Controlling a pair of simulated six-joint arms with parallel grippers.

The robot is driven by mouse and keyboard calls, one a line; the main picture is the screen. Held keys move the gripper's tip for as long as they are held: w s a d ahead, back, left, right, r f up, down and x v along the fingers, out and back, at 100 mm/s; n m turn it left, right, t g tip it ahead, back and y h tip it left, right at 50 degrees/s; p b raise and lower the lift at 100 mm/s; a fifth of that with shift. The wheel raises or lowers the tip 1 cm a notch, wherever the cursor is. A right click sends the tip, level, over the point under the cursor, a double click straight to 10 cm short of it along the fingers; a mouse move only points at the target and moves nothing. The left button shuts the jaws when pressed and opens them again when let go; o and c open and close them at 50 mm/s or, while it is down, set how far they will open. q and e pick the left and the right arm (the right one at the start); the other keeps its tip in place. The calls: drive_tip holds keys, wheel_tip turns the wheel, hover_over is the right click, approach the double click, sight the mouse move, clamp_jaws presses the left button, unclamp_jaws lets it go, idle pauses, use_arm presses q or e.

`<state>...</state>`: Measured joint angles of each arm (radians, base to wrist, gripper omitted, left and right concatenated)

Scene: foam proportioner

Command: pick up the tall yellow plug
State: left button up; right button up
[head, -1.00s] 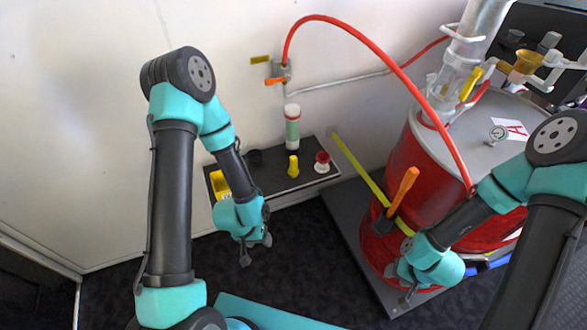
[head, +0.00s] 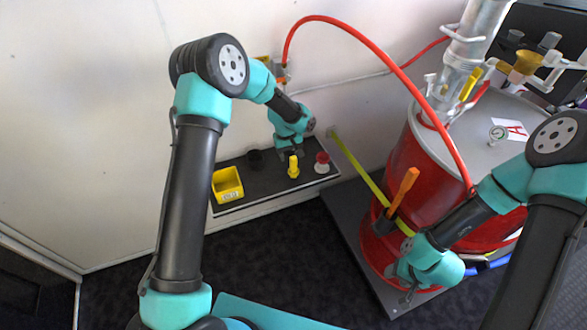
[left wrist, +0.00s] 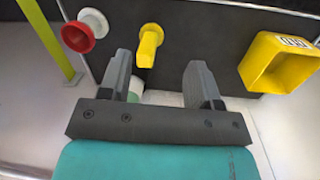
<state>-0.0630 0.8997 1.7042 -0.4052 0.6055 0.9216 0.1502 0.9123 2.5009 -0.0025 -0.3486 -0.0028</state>
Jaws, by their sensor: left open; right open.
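The tall yellow plug (head: 293,167) stands upright on the dark shelf (head: 270,180) in the head view. It also shows in the left wrist view (left wrist: 149,45), with its wide base up in the picture, just beyond the fingertips and nearer the left finger. My left gripper (head: 290,153) is open and empty, just behind the plug in the head view. In the left wrist view its fingers (left wrist: 160,72) are spread apart. I cannot tell whether a finger touches the plug. My right gripper (head: 407,287) is open and empty beside the red drum.
On the shelf are a red-and-white knob (head: 321,163), a yellow bin (head: 227,184) and a black round piece (head: 254,158). A green-and-white cylinder (left wrist: 135,97) shows partly between my left fingers. The red drum (head: 405,190) stands right, with a red hose above.

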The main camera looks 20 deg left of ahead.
use_arm(q)
wheel_tip(320, 180, up, 6)
drive_tip(key=n+y, duration=0.1)
drive_tip(key=n, duration=0.1)
hover_over(293, 163)
drive_tip(key=w, duration=0.2)
drive_tip(key=shift+s+a, duration=0.2)
drive_tip(key=shift+s, duration=0.05)
wheel_tip(293, 163, down, 12)
drive_tip(key=shift+f, duration=0.2)
drive_tip(key=shift+d+f, duration=0.1)
drive_tip(key=shift+f, duration=2.5)
